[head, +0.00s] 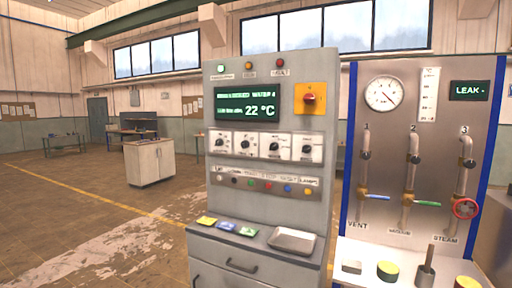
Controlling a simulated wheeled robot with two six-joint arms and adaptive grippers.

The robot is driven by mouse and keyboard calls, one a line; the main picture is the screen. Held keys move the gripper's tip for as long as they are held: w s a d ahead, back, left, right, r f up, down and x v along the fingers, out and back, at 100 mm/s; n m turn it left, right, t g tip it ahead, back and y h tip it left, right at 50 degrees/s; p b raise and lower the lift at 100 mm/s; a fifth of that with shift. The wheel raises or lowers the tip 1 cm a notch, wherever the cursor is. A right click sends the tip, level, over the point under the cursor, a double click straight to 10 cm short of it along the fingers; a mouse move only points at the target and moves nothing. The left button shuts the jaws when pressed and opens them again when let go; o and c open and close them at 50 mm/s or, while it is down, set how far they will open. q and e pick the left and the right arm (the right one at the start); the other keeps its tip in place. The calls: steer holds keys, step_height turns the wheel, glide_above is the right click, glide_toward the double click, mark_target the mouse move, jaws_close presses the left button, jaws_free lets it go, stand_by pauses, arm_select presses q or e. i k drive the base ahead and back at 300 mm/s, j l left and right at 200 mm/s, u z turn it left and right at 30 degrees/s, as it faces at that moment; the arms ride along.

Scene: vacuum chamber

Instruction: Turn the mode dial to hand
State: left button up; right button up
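A grey control cabinet (320,180) stands in front of me. A row of white dial plates with black knobs crosses its middle: a far left dial (219,142), a second dial (245,144), a third dial (274,147) and a far right dial (307,149). Their labels are too small to read, so I cannot tell which one is the mode dial or where it points. A dark display (247,103) above them shows 22 °C in its lower line. Neither of my grippers is in view.
A red switch on a yellow plate (310,98) sits right of the display. Small coloured buttons (267,186) run below the dials. Coloured cards (226,226) and a pale tray (292,240) lie on the cabinet's ledge. A pipe panel (390,125) with valves stands at right. Floor at left is open.

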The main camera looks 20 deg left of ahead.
mark_target(274, 146)
steer(key=i+j, duration=0.15)
steer(key=j, duration=0.35)
steer(key=i+j, duration=0.15)
steer(key=j, duration=0.35)
steer(key=i+j, duration=0.1)
steer(key=j, duration=0.4)
steer(key=i+j, duration=0.15)
steer(key=j, duration=0.3)
steer(key=i+j+z, duration=0.1)
steer(key=j, duration=0.4)
steer(key=i+j, duration=0.15)
steer(key=j, duration=0.35)
steer(key=i+j, duration=0.15)
steer(key=j, duration=0.35)
steer(key=i+j, duration=0.1)
steer(key=j, duration=0.4)
